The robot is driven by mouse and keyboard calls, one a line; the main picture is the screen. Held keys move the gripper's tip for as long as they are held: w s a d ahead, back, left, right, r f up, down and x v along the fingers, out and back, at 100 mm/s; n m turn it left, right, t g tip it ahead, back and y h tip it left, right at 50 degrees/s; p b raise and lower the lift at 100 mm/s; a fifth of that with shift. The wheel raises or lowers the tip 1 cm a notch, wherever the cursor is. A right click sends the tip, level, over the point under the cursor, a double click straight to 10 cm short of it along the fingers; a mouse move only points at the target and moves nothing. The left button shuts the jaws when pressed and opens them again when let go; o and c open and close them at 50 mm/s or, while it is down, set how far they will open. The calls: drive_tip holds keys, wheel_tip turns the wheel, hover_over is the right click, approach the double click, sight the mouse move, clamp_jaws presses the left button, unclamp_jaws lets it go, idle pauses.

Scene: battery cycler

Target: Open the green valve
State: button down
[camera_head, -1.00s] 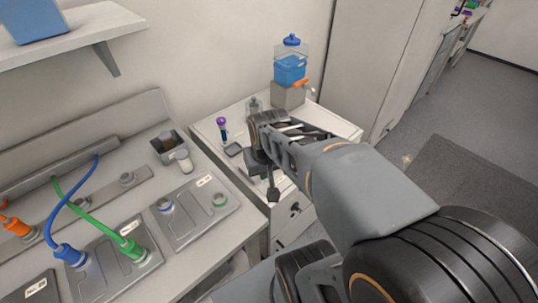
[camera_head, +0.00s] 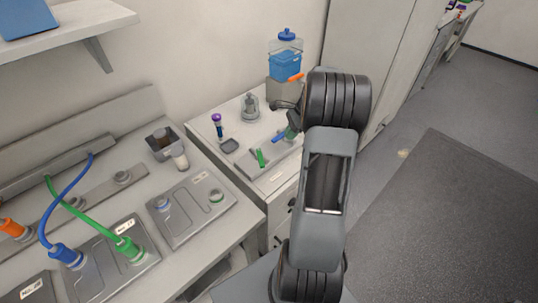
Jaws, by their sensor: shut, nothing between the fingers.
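The green valve handle (camera_head: 261,158) is a small upright green lever on a grey panel (camera_head: 256,170) on top of the white cabinet. A blue handle (camera_head: 279,138) lies tilted just behind and right of it on the same panel. My gripper (camera_head: 289,112) shows only in part as dark shapes left of my wrist, above and behind the blue handle. It is shut and empty. It is apart from the green handle, which is in clear view. My forearm and wrist hide the right end of the panel.
A blue-filled container (camera_head: 285,65) with an orange spout stands at the cabinet's back. A glass vessel (camera_head: 250,107) and a purple-topped vial (camera_head: 217,125) stand left of the panel. The left bench holds a cup tray (camera_head: 165,143) and plates with blue (camera_head: 65,255) and green (camera_head: 127,248) plugs.

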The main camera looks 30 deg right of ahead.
sight(260, 158)
idle(0.5)
drive_tip(key=p+x, duration=0.1)
drive_tip(key=x, duration=0.9)
drive_tip(key=shift+s, duration=0.1)
drive_tip(key=shift+w+a+p, duration=0.25)
drive_tip(key=shift+a, duration=0.25)
drive_tip(key=shift+w+a+p, duration=0.2)
drive_tip(key=shift+a+p, duration=0.05)
drive_tip(key=shift+a, duration=0.25)
drive_tip(key=shift+w+a, duration=0.3)
drive_tip(key=shift+a, duration=0.55)
drive_tip(key=shift+m, duration=0.3)
